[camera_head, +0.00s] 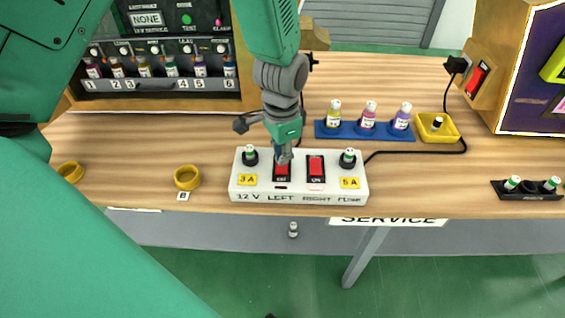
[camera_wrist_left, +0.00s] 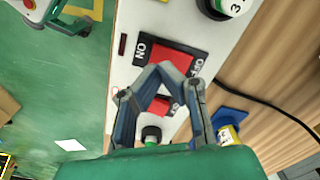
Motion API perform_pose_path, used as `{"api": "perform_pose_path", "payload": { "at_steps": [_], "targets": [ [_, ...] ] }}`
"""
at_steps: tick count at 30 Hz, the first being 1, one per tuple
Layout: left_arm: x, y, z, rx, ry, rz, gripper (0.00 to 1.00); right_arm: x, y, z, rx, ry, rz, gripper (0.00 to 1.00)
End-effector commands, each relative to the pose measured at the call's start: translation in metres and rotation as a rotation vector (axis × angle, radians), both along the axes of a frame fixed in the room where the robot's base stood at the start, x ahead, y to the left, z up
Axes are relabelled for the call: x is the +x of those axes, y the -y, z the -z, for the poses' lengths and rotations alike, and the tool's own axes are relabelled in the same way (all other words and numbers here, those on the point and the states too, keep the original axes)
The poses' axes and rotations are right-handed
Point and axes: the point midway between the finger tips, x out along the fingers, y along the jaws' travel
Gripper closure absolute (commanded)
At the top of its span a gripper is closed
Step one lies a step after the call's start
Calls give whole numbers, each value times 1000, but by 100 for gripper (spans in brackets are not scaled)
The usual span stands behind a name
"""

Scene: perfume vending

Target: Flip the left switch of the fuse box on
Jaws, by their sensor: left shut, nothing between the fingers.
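The white fuse box (camera_head: 299,197) lies near the table's front edge, marked 12 V, LEFT, RIGHT and PUMP. Its left red switch (camera_head: 282,171) sits under my left gripper (camera_head: 284,158), which points down at it. The right red switch (camera_head: 316,168) stands clear beside it. In the left wrist view, the closed fingertips of my left gripper (camera_wrist_left: 158,68) overlap the edge of the left red switch (camera_wrist_left: 178,60). Whether they touch it I cannot tell. The gripper is shut and empty. My right gripper is not in view.
Green-white capped fuses (camera_head: 250,156) stand at both ends of the box. Behind it are a blue rack (camera_head: 340,131) of perfume bottles and a yellow tray (camera_head: 447,134). A yellow ring (camera_head: 187,177) lies left of the box. A black cable (camera_head: 415,152) runs right.

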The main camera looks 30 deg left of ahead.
Motion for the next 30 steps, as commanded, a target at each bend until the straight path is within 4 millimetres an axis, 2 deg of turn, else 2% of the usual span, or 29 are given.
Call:
{"api": "perform_pose_path", "payload": {
  "at_steps": [30],
  "targets": [
    [0, 0, 16, 0, 0, 0, 100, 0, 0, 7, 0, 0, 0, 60]
  ]
}}
